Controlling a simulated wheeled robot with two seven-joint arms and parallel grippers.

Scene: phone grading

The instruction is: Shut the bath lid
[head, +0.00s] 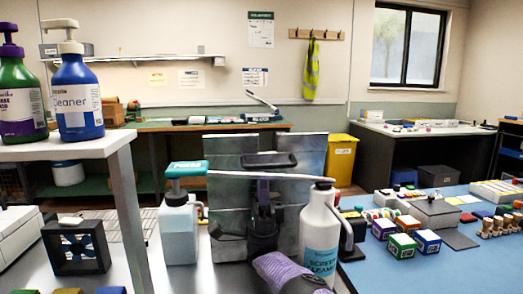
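Grey metallic panels (306,150) stand upright at the centre of the head view, and they look like the raised bath lid, though I cannot be sure. A black bar handle (270,160) shows in front of them. My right gripper (263,196) is dark with purplish parts and points up just before the panels, below the handle. A bottle nozzle crosses in the picture between handle and gripper. I cannot tell whether the gripper touches the panels, or its finger gap. The bath's body is hidden or unclear. My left gripper is out of view.
A teal-topped pump bottle (180,232) stands left of the gripper, and a white screen cleaner bottle (320,235) close on its right. A blue table (460,265) with small boxes lies at right. A raised shelf (60,150) holds two pump bottles. A dark fan box (76,247) is at left.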

